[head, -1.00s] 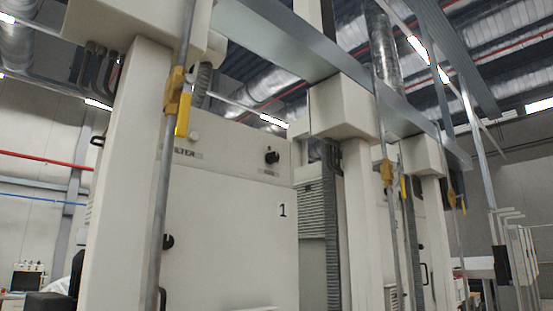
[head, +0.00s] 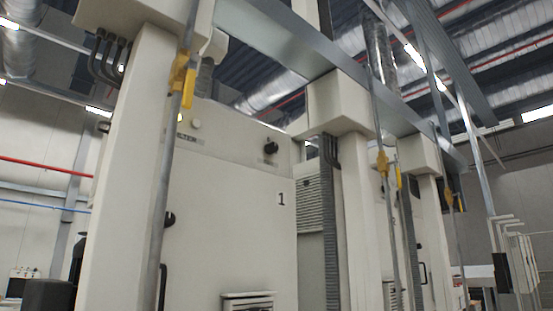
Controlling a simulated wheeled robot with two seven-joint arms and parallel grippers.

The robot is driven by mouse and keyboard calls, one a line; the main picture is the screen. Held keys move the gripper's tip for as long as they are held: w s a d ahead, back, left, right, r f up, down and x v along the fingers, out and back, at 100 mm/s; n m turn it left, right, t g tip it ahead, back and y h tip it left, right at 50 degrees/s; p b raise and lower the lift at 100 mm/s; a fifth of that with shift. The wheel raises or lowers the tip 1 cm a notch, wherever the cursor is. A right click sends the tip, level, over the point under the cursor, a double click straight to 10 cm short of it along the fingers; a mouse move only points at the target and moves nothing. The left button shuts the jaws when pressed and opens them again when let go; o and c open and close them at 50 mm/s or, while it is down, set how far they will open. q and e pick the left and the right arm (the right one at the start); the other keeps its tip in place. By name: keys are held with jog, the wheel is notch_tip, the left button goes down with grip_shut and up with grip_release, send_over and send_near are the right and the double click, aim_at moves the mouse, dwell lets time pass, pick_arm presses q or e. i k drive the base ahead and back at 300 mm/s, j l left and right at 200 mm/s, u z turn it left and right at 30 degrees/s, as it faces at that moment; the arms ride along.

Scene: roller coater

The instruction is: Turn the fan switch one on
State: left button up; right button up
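A black rotary knob (head: 271,146) sits near the top right of the cream cabinet marked 1 (head: 240,220), with a small label plate below it that is too small to read. I cannot tell from here which way the knob is turned. A pale round button or lamp (head: 196,124) sits further left, near a label strip (head: 186,137). A second, darker knob (head: 169,219) is lower on the left side of the cabinet, partly behind a pipe. Neither of my grippers is in view.
A cream column and a vertical grey pipe (head: 168,170) with a yellow valve (head: 182,80) stand in front of the cabinet's left side. A vent (head: 248,301) is at its lower front. More columns, pipes and a similar cabinet (head: 398,245) stand to the right.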

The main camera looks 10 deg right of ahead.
aim_at(272, 147)
jog(key=i+l+u, duration=0.35)
jog(key=l, duration=1.05)
jog(key=l+u, duration=0.35)
jog(key=l, duration=1)
jog(key=k+l+u, duration=0.1)
jog(key=l+u, duration=0.25)
jog(key=l, duration=1.1)
